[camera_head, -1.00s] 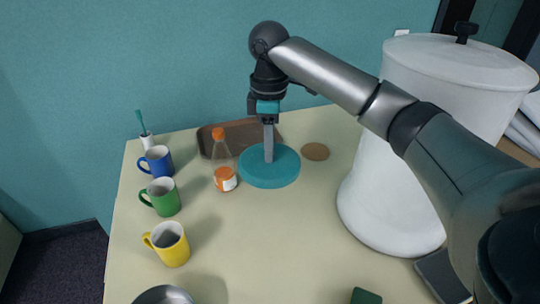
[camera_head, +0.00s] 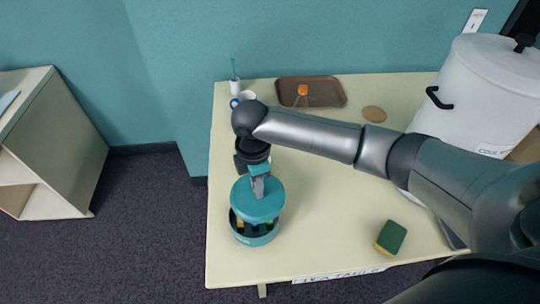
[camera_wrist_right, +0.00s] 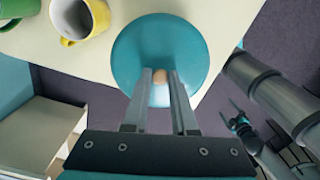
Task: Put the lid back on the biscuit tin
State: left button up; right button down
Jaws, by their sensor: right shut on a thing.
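The round teal lid (camera_head: 257,195) is in my right gripper (camera_head: 259,186), above the teal biscuit tin (camera_head: 256,240) at the table's front left. A dark gap with coloured contents shows between lid and tin, so the lid appears apart from the rim. In the right wrist view the lid (camera_wrist_right: 160,40) hides the tin, and the right gripper's fingers (camera_wrist_right: 159,76) are shut on its small wooden knob (camera_wrist_right: 159,75). My left gripper (camera_wrist_right: 234,114) shows small at the right of that view; its jaw opening is unclear.
Yellow (camera_wrist_right: 82,20) and green (camera_wrist_right: 18,8) mugs stand near the lid. A brown tray (camera_head: 325,92), a bottle (camera_head: 302,91) and a cork-coloured disc (camera_head: 374,114) are at the back. A sponge (camera_head: 390,237) lies front right, beyond bare table. A white urn (camera_head: 478,90) stands right.

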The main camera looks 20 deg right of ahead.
aim_at(253, 198)
jog(key=shift+s+a+f+n, duration=0.1)
jog(key=shift+s+a+n, duration=0.3)
jog(key=shift+a, duration=0.5)
jog(key=shift+s+f, duration=0.1)
jog(key=shift+s, duration=0.05)
jog(key=shift+f+b, duration=0.7)
jog(key=shift+b, duration=0.05)
notch_tip(253, 198, down, 3)
jog(key=b, duration=0.3)
jog(key=shift+r, duration=0.2)
jog(key=shift+f+b, duration=0.25)
jog(key=shift+b, duration=0.2)
pick_arm(q)
jog(key=shift+s+a+f, duration=0.1)
jog(key=shift+f, duration=2.55)
pick_arm(e)
jog(key=shift+f, duration=0.9)
pick_arm(q)
jog(key=shift+a+r+p, duration=0.1)
jog(key=shift+r+p, duration=0.55)
jog(key=shift+r, duration=0.25)
jog(key=shift+r+p, duration=0.65)
pick_arm(e)
jog(key=shift+f, duration=0.15)
